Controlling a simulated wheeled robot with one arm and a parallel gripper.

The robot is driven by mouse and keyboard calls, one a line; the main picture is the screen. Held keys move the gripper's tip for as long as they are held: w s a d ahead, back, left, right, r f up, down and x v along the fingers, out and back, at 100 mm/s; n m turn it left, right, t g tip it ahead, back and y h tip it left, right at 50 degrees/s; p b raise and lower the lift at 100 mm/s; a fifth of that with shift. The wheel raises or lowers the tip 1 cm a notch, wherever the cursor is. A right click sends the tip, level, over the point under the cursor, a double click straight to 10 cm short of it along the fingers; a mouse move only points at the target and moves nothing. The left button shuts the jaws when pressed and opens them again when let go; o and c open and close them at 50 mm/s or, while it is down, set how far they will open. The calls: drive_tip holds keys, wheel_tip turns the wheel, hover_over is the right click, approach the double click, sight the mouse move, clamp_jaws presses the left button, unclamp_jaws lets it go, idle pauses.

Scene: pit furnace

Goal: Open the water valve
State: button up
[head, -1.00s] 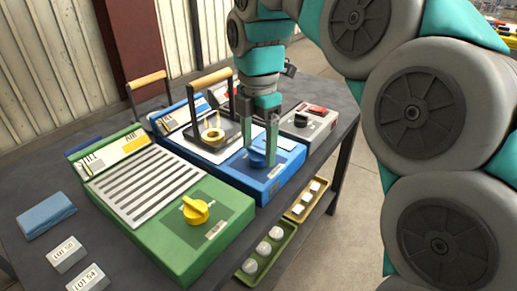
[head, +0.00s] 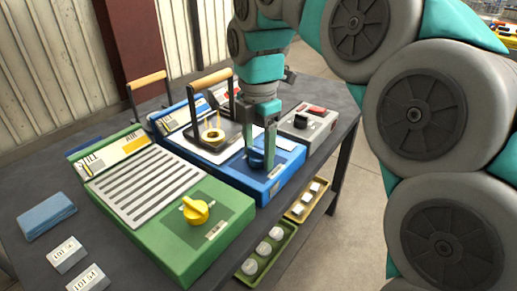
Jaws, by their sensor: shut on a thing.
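The water valve is a blue knob (head: 256,160) on the front part of the blue box (head: 264,192). My gripper (head: 259,161) points down over this box, and its two green fingers are shut on the blue knob, one on each side. The fingers partly hide the knob, so how far it is turned is hard to tell. A green box marked AIR (head: 165,258) stands to the left, with a yellow knob (head: 195,211) on its front part.
A black frame with a wooden handle (head: 207,80) stands on the blue box, close beside my gripper. A grey box (head: 309,128) with a black knob and a red switch is behind right. A blue cloth (head: 46,215), labelled blocks (head: 67,254) and trays (head: 266,252) lie nearby.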

drive_tip(key=shift+m, duration=0.3)
drive_tip(key=m, duration=0.9)
drive_tip(key=shift+w, duration=0.1)
drive_tip(key=m, duration=0.4)
drive_tip(key=shift+m, duration=2.1)
drive_tip(key=o, duration=1.1)
drive_tip(key=shift+c, duration=0.2)
drive_tip(key=shift+r, duration=0.15)
